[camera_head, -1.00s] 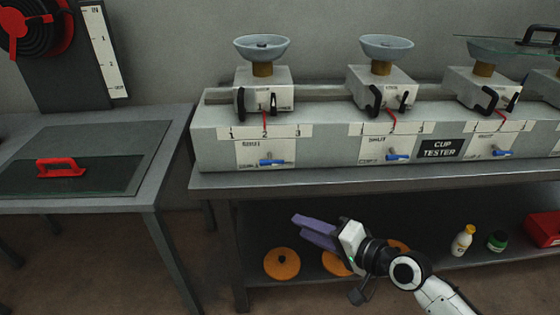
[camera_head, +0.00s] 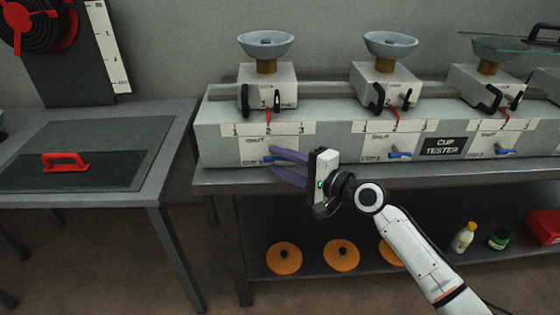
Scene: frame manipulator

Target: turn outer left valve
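The outer left valve is a blue lever (camera_head: 268,159) on the front of the leftmost unit of the long grey cup tester (camera_head: 345,143). It lies roughly sideways below that unit's 1-2-3 scale, and part of it is hidden by the gripper. My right gripper (camera_head: 272,160) has purple fingers pointing left at the lever. The fingers are apart, one above the lever and one below it in the picture. I cannot tell whether they touch it. My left gripper is not in view.
Blue levers of the middle (camera_head: 399,154) and right (camera_head: 503,149) units sit farther right. The grey bench edge (camera_head: 215,182) runs just below the gripper. A table with a red handle (camera_head: 65,162) is left.

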